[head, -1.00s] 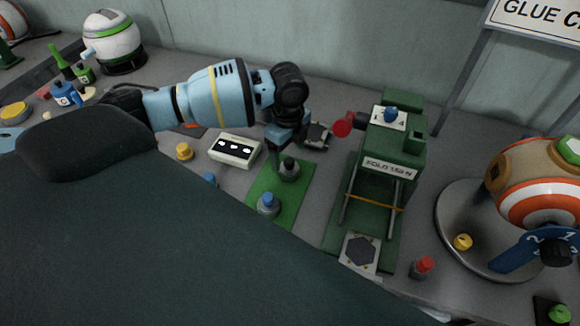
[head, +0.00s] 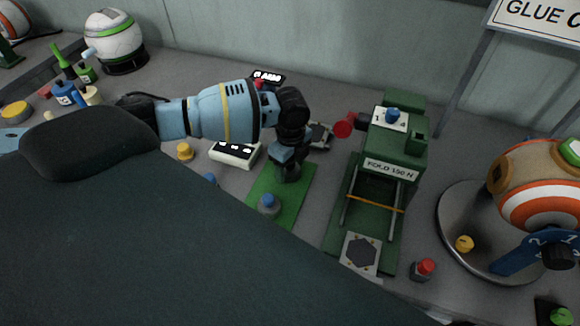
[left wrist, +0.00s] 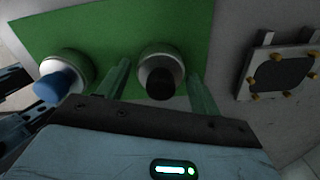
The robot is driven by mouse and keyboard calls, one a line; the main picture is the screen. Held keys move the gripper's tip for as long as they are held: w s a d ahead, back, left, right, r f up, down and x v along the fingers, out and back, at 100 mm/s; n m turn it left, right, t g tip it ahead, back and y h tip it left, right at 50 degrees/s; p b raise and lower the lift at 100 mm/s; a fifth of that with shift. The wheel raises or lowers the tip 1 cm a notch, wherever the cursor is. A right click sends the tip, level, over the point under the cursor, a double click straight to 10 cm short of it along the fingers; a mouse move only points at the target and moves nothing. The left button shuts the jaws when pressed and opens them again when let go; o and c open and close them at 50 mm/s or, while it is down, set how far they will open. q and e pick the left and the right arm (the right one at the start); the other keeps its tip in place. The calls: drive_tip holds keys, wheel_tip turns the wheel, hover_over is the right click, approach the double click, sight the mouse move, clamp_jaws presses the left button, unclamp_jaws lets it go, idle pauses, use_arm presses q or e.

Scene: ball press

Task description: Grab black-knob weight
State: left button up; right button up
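The black-knob weight (left wrist: 162,66) is a grey metal cylinder with a black knob, standing on a green mat (left wrist: 120,22) in the left wrist view. In the head view it shows partly under my left gripper (head: 287,163), which points down over it. In the left wrist view the two green fingers of my left gripper (left wrist: 159,75) stand apart, one on each side of the weight, with gaps visible. A blue-knob weight (head: 269,204) stands on the mat in front of it; it also shows in the left wrist view (left wrist: 62,80).
The green press (head: 395,150) stands right of the mat. A white box (head: 234,153) with dark ovals and a yellow-knob piece (head: 185,151) are to the left.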

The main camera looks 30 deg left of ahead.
use_arm(q)
drive_tip(key=c, duration=1.1)
drive_tip(key=shift+r, duration=0.15)
wheel_tip(320, 180, up, 10)
drive_tip(key=shift+f+p, duration=0.1)
drive_tip(key=shift+p, duration=0.2)
